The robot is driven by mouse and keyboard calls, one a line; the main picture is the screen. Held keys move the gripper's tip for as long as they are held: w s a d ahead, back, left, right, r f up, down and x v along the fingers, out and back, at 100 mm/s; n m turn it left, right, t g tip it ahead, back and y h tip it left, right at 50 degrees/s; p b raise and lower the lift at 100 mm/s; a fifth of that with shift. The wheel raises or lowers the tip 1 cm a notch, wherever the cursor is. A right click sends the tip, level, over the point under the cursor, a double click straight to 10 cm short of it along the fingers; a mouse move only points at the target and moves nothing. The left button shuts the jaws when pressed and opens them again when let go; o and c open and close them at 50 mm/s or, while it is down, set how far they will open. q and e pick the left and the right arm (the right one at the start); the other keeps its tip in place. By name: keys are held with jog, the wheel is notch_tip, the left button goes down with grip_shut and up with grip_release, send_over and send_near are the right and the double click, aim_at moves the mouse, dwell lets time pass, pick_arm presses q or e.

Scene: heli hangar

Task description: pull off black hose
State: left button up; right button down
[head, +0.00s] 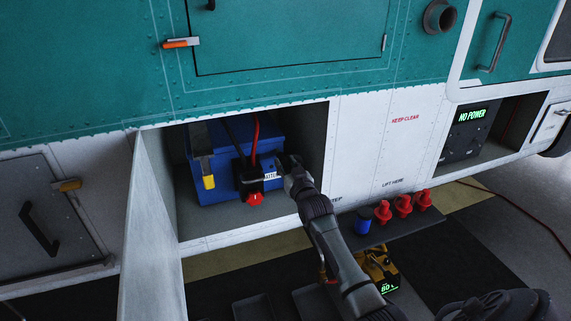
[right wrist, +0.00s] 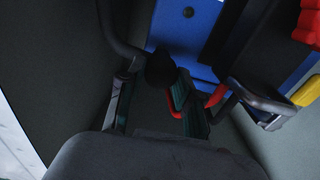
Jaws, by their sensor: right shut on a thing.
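A blue battery box (head: 222,155) sits in the open lower compartment of the aircraft; part of it also shows in the right wrist view (right wrist: 185,20). A black hose (head: 235,138) comes down its front next to a red cable (head: 256,135). A black fitting with a red knob (head: 254,198) is at the front of the box. My right gripper (head: 272,171) reaches in from the right at the fitting. It is shut on what looks like the black hose; the exact contact is dark and partly hidden. My left gripper is out of view.
The compartment's open door (head: 152,230) stands at the left. A shelf below right holds several red plugs (head: 403,205) and a blue can (head: 363,220). A "NO POWER" panel (head: 470,118) is at the right.

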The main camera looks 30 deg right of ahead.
jog(key=shift+f, duration=0.2)
jog(key=c, duration=1.2)
grip_release()
jog(key=shift+o, duration=2)
jog(key=shift+r, duration=0.1)
jog(key=shift+s, duration=0.1)
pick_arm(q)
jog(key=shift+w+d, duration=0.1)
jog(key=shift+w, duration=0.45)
pick_arm(e)
jog(key=v, duration=1.1)
jog(key=shift+s, duration=0.4)
